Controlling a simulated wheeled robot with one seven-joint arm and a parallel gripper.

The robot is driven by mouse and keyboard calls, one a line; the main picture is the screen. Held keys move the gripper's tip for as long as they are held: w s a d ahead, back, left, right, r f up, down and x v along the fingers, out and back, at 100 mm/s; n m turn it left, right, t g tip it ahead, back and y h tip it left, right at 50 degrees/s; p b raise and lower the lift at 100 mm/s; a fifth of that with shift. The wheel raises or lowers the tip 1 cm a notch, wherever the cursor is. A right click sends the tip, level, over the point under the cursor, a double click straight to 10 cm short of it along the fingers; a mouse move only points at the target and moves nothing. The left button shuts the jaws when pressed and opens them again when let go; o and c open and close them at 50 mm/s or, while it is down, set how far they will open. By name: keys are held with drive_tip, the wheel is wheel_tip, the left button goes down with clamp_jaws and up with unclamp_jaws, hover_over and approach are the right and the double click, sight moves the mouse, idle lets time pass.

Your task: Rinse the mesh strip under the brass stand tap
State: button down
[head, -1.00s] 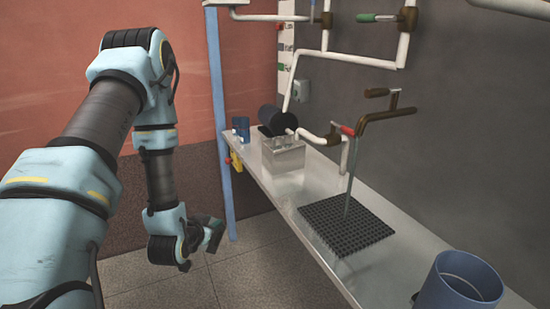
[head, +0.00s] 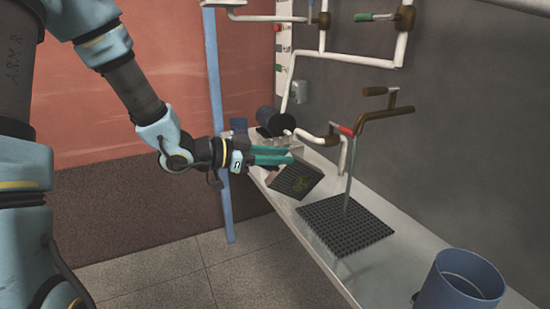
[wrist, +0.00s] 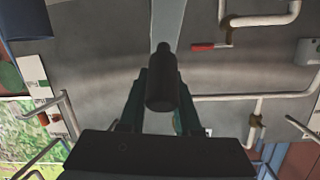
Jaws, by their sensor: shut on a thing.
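A blue open bin (head: 460,287) stands at the bench's near end. A dark blue cylinder (head: 276,121) and a metal box lie behind my gripper. White pipes (head: 330,135) run along the grey wall. A blue post (head: 217,130) stands at the left. The bench (head: 390,275) is bare near the grate.

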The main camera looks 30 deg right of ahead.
drive_tip(key=s+b+x, duration=0.2)
drive_tip(key=b+x, duration=0.3)
drive_tip(key=x, duration=0.8)
drive_tip(key=shift+s+b, duration=0.2)
drive_tip(key=shift+b, duration=0.2)
drive_tip(key=shift+w+a+r, duration=0.1)
drive_tip(key=shift+a+r, duration=0.1)
